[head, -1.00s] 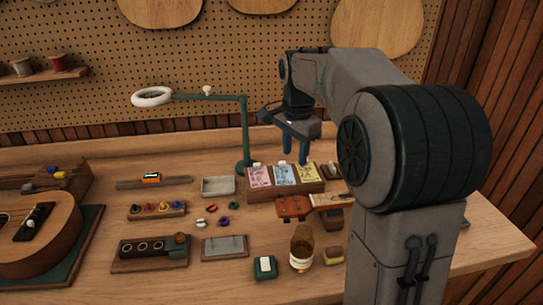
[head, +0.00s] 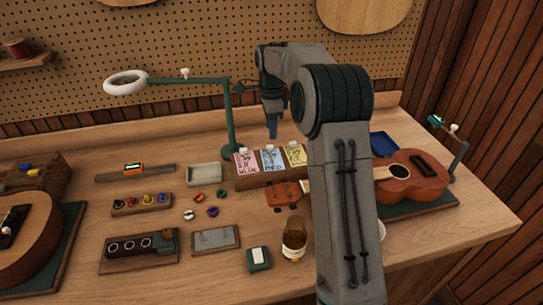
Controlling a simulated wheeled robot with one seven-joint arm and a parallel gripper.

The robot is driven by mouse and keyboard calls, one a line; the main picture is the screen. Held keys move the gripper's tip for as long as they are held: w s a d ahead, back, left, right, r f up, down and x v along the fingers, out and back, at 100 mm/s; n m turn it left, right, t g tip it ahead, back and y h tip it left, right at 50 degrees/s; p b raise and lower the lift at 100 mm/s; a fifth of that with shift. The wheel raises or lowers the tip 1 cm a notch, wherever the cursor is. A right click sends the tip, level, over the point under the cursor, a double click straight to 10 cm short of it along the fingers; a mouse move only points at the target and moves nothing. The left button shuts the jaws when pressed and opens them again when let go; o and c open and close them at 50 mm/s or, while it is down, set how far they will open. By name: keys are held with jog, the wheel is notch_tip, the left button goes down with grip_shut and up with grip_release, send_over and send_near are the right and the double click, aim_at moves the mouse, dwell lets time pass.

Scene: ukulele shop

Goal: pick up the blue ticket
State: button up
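The blue ticket (head: 273,160) stands in a wooden holder (head: 246,183), between a pink ticket (head: 246,163) and a yellow ticket (head: 295,154). Each ticket has dark writing and a pale tab at its top. My gripper (head: 272,132) points down just above the blue ticket and appears apart from it. Its fingers overlap in this view, so its opening cannot be told.
A green lamp post (head: 230,125) stands close left of the holder. A ukulele (head: 405,178) lies at the right, its neck partly hidden by my arm. An amber jar (head: 294,240) stands in front. A pale tray (head: 204,174) is left of the lamp.

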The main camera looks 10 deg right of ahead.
aim_at(270, 146)
jog(key=shift+s+a+f+p, duration=0.15)
jog(key=shift+f+p, duration=0.15)
jog(key=shift+f, duration=1.25)
jog(key=shift+s+a+f+p, duration=0.15)
jog(key=shift+f+p, duration=0.1)
jog(key=shift+f, duration=1.25)
jog(key=shift+w, duration=0.1)
grip_shut()
